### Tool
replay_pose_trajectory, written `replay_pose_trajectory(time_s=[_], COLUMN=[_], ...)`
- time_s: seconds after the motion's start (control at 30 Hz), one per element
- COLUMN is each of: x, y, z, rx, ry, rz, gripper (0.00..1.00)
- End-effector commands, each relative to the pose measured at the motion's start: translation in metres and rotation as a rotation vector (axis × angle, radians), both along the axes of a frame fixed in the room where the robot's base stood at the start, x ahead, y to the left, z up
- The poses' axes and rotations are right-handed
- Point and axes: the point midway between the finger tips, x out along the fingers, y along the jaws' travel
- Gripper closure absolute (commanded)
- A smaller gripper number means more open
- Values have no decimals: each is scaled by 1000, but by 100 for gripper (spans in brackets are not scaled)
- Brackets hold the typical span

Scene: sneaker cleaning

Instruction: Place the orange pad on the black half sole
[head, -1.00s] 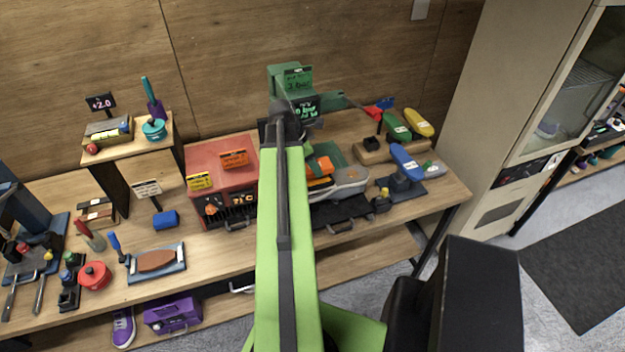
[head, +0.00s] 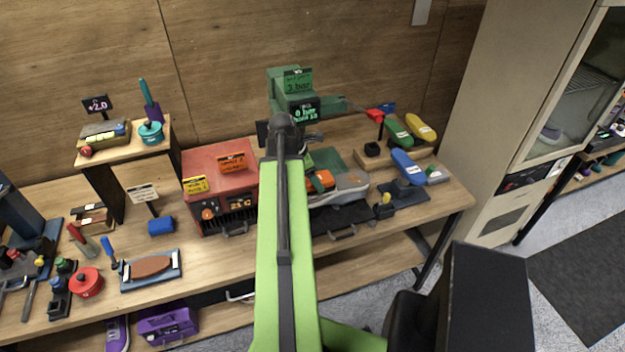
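An orange block (head: 320,181), which may be the orange pad, sits by the grey shoe-shaped piece (head: 347,187), below the green machine (head: 292,92). My green arm hides part of this area. I cannot clearly make out the black half sole; a dark tray (head: 342,222) lies under the shoe-shaped piece. My gripper (head: 312,137) is at the far end of my arm, in front of the green machine. Its fingers are small and dark, partly hidden by the wrist. I cannot tell if they are open or hold anything.
A red box-shaped machine (head: 218,178) stands left of my arm. Blue, green and yellow shoe forms (head: 408,168) stand at the right of the bench. A brown sole (head: 151,266) lies on a tray at left. A tall cabinet (head: 505,120) stands at the right.

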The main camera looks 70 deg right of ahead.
Motion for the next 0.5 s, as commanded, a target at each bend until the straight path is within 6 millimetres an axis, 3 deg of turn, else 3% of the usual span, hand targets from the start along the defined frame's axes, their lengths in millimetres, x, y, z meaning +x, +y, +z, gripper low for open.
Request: replay_pose_trajectory(time_s=[0.27, 0.5], x=[0, 6], y=[0, 6], z=[3, 32], rx=[0, 0], ry=[0, 0], rz=[0, 0], gripper=[22, 22])
